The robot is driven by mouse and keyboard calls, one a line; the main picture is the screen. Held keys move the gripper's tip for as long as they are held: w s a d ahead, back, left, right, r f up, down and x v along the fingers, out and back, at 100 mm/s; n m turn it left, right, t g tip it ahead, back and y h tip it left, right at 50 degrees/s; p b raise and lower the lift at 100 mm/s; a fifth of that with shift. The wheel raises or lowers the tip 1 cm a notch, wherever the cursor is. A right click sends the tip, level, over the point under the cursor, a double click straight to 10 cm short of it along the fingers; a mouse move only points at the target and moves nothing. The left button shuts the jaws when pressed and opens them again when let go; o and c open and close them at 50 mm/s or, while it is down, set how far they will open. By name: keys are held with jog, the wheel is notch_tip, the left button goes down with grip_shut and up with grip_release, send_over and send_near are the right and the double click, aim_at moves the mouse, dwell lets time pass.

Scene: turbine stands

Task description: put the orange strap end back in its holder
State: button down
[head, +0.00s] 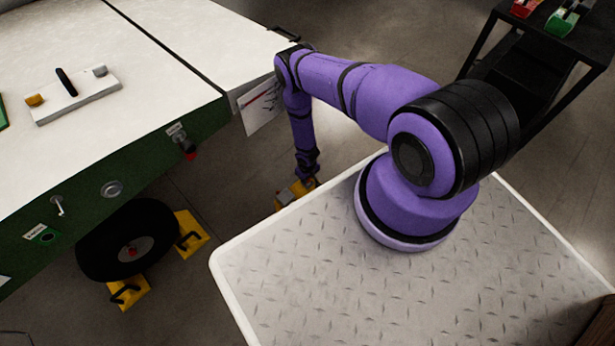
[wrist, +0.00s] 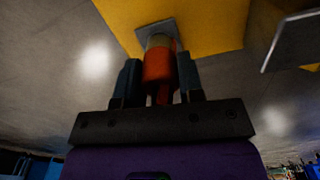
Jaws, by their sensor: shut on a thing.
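My gripper (wrist: 159,72) is shut on the orange strap end (wrist: 158,68), whose upper part looks olive-yellow. Its far tip is at a grey square fitting (wrist: 171,24) on a yellow block (wrist: 210,22). I cannot tell whether the tip is inside the fitting, touching it or just short of it. In the head view my gripper (head: 308,178) points down beside the yellow block (head: 283,204), low near the floor. The strap end is hidden there. I cannot make out a separate holder.
A white-topped green cart (head: 120,150) stands at the left, with a black wheel (head: 100,245) between yellow chocks (head: 190,236). A paper sheet (head: 262,108) hangs at its corner. A black rack (head: 540,75) stands at the upper right. Grey floor lies between.

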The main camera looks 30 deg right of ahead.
jog(key=shift+s+f, duration=0.2)
jog(key=c, duration=0.9)
grip_release()
jog(key=shift+f, duration=0.15)
jog(key=o, duration=0.4)
jog(key=shift+w, duration=0.15)
jog(key=shift+r, duration=3.65)
